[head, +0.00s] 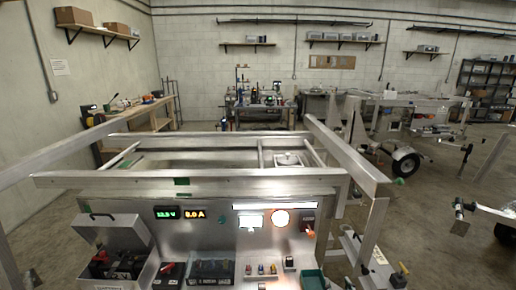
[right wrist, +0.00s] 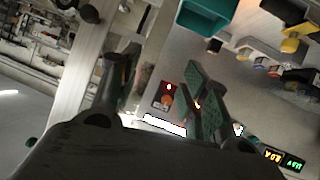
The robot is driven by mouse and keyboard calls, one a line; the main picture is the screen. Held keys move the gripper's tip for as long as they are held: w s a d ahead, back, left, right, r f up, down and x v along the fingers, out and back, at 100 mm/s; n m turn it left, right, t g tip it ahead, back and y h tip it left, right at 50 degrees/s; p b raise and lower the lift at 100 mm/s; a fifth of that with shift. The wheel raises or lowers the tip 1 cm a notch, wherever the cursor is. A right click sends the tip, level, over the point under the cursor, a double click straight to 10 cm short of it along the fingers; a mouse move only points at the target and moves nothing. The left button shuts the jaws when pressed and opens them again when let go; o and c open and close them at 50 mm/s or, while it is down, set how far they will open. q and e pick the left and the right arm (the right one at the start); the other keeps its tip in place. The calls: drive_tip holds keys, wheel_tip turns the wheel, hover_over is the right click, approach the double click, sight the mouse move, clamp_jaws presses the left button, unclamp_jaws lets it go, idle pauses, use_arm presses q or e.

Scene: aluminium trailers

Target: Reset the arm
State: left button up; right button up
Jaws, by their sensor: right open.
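My right gripper (right wrist: 160,68) shows in the right wrist view with its two dark fingers spread apart. I see nothing held between them. Behind the fingers is the grey control panel of the aluminium trailer (right wrist: 240,95), with a red switch (right wrist: 166,95) showing between them. In the head view I cannot make out the right gripper. The same panel (head: 200,238) stands in front of me there, with lit displays (head: 180,215) and the red switch (head: 307,227). My left gripper is in neither view.
A teal bin (head: 312,279), a black battery-like item (head: 212,270) and an open metal box (head: 112,235) sit along the panel's front. Frame rails (head: 190,181) run above it. Another trailer (head: 405,160) stands behind right. Bare floor (head: 440,220) shows at right.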

drive_tip(key=s+a+f+n+g+y, duration=0.15)
drive_tip(key=s+g, duration=0.35)
drive_tip(key=s, duration=0.5)
drive_tip(key=s+a+f+g+y, duration=0.15)
drive_tip(key=s+g, duration=0.25)
drive_tip(key=s, duration=0.6)
wheel_tip(320, 180, down, 32)
drive_tip(key=s+g+h, duration=0.1)
drive_tip(key=s, duration=0.2)
drive_tip(key=s+d+f+g, duration=0.1)
drive_tip(key=s+d+f, duration=0.2)
drive_tip(key=s+f, duration=1.6)
drive_tip(key=s, duration=0.3)
drive_tip(key=shift+d+f+n+g, duration=0.15)
drive_tip(key=shift+f+n+g, duration=0.15)
drive_tip(key=shift+n, duration=0.05)
